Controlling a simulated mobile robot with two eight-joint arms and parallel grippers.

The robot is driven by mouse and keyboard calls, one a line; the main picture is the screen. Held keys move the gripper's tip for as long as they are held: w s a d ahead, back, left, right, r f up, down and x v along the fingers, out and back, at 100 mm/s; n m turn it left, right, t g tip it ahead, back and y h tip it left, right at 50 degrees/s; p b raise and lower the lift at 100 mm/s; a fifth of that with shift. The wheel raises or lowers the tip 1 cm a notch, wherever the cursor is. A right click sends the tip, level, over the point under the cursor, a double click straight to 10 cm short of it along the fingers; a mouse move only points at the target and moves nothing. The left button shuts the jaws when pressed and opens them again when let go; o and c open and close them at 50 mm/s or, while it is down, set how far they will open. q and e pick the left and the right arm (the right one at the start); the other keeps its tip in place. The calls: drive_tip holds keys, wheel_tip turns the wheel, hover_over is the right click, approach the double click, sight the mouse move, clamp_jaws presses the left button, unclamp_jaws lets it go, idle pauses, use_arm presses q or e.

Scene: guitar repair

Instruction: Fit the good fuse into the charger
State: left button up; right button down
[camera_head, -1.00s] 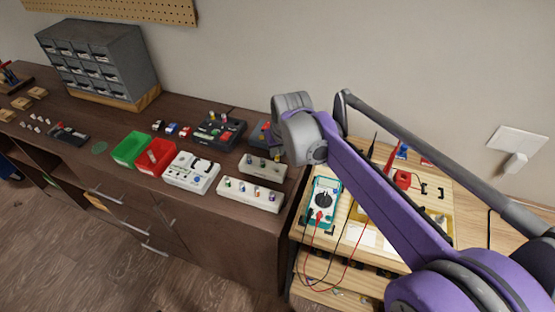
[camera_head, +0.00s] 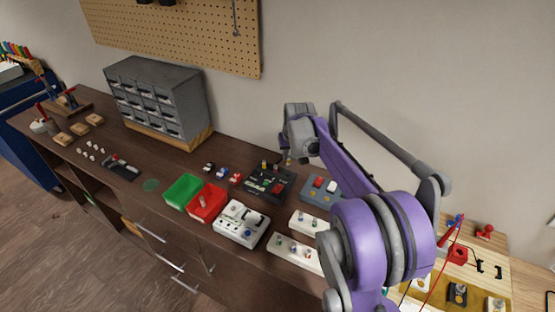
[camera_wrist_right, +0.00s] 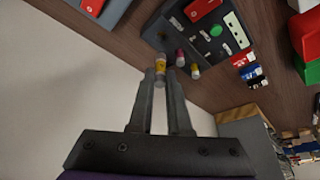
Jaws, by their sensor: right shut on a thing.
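My right gripper (camera_wrist_right: 161,72) is shut on a small fuse (camera_wrist_right: 160,64) with a yellow band, held at its fingertips in the right wrist view. In the head view the gripper (camera_head: 289,160) is small and hangs just behind the dark box. This dark box (camera_head: 285,190), possibly the charger, has a red part and small coloured cylinders at its back edge. A pink-banded cylinder (camera_wrist_right: 180,58) and a yellow-banded one (camera_wrist_right: 195,72) stand close to the held fuse. My left gripper is out of view.
A blue-grey box (camera_head: 310,193) with a red part stands right of the dark box. Green (camera_head: 182,188) and red (camera_head: 207,205) bins, a white device (camera_head: 240,228) and pale fuse racks (camera_head: 292,249) lie in front. A drawer cabinet (camera_head: 158,95) stands behind left.

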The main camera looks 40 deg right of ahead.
sight(289, 162)
drive_tip(key=shift+w+d+f, duration=0.1)
drive_tip(key=shift+w+f, duration=0.05)
drive_tip(key=shift+w, duration=0.2)
drive_tip(key=shift+f, duration=0.15)
drive_tip(key=shift+s+f+b, duration=0.3)
drive_tip(key=shift+f+b, duration=0.3)
drive_tip(key=shift+f, duration=0.35)
drive_tip(key=shift+w+f+b, duration=0.1)
drive_tip(key=shift+f+b, duration=0.45)
drive_tip(key=shift+f, duration=0.4)
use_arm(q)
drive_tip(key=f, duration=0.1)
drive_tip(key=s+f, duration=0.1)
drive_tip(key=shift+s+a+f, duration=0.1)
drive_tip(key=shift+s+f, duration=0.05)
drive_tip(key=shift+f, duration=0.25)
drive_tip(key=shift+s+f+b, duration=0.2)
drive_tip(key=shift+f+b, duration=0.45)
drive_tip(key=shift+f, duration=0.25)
use_arm(e)
drive_tip(key=shift+f, duration=1.3)
